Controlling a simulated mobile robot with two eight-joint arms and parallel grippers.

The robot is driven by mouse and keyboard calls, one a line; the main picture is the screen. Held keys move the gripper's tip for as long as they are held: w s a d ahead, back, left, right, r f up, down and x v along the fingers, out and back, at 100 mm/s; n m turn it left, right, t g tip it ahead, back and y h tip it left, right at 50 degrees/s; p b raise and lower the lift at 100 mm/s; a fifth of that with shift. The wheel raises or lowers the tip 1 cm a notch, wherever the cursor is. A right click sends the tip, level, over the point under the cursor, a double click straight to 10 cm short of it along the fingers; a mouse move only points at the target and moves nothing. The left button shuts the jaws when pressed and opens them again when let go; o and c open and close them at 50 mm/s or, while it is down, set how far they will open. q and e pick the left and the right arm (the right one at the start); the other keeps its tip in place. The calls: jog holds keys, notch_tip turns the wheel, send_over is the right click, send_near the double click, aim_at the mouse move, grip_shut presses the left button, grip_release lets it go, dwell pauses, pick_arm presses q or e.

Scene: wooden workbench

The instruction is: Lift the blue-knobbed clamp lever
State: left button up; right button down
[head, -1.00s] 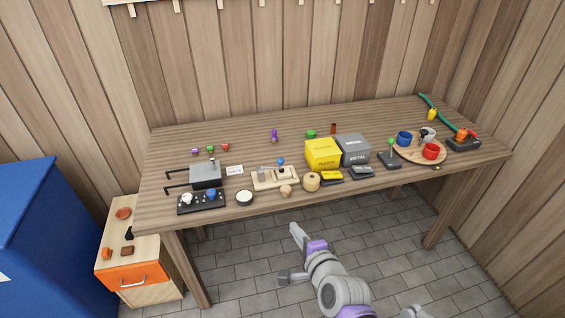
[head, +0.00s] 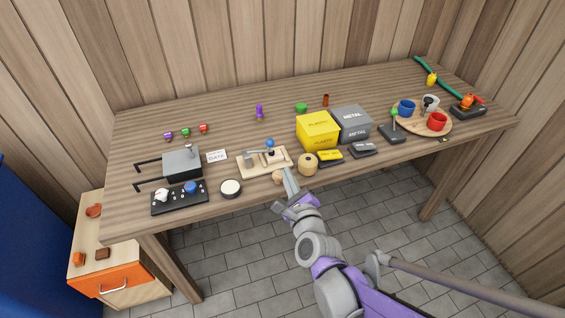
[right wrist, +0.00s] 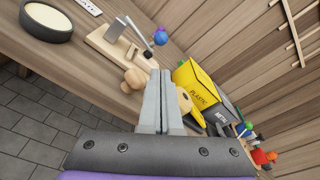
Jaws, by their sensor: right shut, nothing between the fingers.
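The clamp is a pale wooden board (head: 250,167) with metal parts and a blue-knobbed lever (head: 270,143), near the front edge of the bench. In the right wrist view the board (right wrist: 100,45) is at the upper left, with the blue knob (right wrist: 160,37) above the fingertips. My right gripper (head: 289,174) is shut and empty, at the bench's front edge, in front of and slightly right of the clamp. The same gripper (right wrist: 161,77) points toward the bench, apart from the knob. My left gripper is not in view.
A round wooden knob (head: 279,177) and a tan roll (head: 307,164) are close to the fingertips. Yellow (head: 317,132) and grey (head: 350,125) boxes stand right of the clamp. A white round dish (head: 231,188) and a black panel (head: 168,205) lie left.

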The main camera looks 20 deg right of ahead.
jog(key=w, duration=0.3)
jog(key=w+b, duration=0.1)
jog(key=w, duration=0.2)
jog(key=w+f, duration=0.1)
jog(key=w, duration=0.2)
jog(key=shift+w+d, duration=0.2)
jog(key=shift+r, duration=0.1)
jog(key=shift+r+n, duration=0.2)
jog(key=shift+n, duration=0.1)
